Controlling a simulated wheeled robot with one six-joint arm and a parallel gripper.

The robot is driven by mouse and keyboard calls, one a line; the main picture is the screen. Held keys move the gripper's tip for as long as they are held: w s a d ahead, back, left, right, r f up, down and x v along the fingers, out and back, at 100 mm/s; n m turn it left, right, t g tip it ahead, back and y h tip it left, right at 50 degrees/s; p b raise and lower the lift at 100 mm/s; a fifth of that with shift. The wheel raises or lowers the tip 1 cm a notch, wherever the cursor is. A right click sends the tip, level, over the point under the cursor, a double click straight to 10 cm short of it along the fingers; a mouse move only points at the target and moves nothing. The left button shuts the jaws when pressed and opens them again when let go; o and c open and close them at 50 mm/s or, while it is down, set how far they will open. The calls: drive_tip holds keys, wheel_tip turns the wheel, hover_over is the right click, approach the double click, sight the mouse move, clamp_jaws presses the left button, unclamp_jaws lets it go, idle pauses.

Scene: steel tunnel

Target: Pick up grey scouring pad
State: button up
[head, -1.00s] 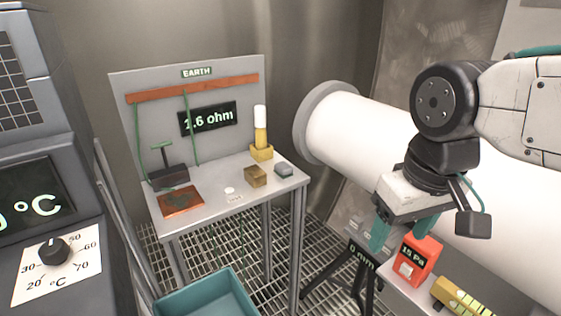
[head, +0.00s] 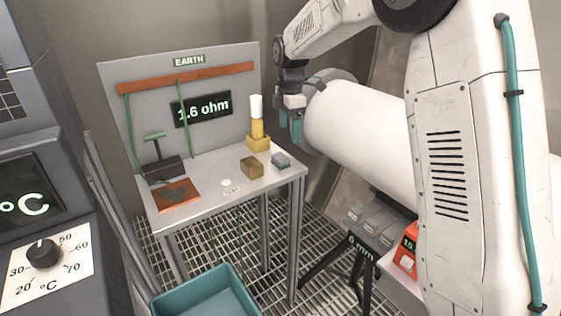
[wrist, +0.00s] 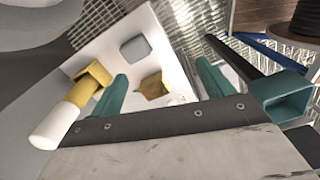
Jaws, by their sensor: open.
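The grey scouring pad (head: 281,160) is a small grey block lying flat near the right edge of the grey table. In the wrist view the pad (wrist: 134,49) shows beyond the fingertips, nearer the left finger. My gripper (head: 291,135) has teal fingers and is raised above and behind the table's right end, beside the big white pipe. It is open and empty, apart from the pad. The fingers also show in the wrist view (wrist: 160,70), with a gap between them.
A tan-brown block (head: 254,167) sits left of the pad. A yellow holder with an upright white-topped brush (head: 257,122) stands behind it. The white pipe (head: 355,120) is close on the right. A copper plate (head: 176,193) lies at the table's left. A teal bin (head: 208,292) stands below in front.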

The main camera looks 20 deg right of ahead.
sight(281, 156)
drive_tip(key=w+f+n, duration=0.1)
drive_tip(key=f, duration=0.1)
drive_tip(key=w+f+n, duration=0.1)
drive_tip(key=w, duration=0.1)
drive_tip(key=w+f, duration=0.2)
drive_tip(key=shift+w+a+f+n, duration=0.25)
drive_tip(key=shift+f+n, duration=0.1)
drive_tip(key=shift+n, duration=0.05)
drive_tip(key=shift+w+f, duration=0.25)
drive_tip(key=shift+f, duration=1)
wheel_tip(281, 156, down, 6)
drive_tip(key=shift+a+r, duration=0.1)
drive_tip(key=shift+r, duration=0.05)
drive_tip(key=c, duration=1.1)
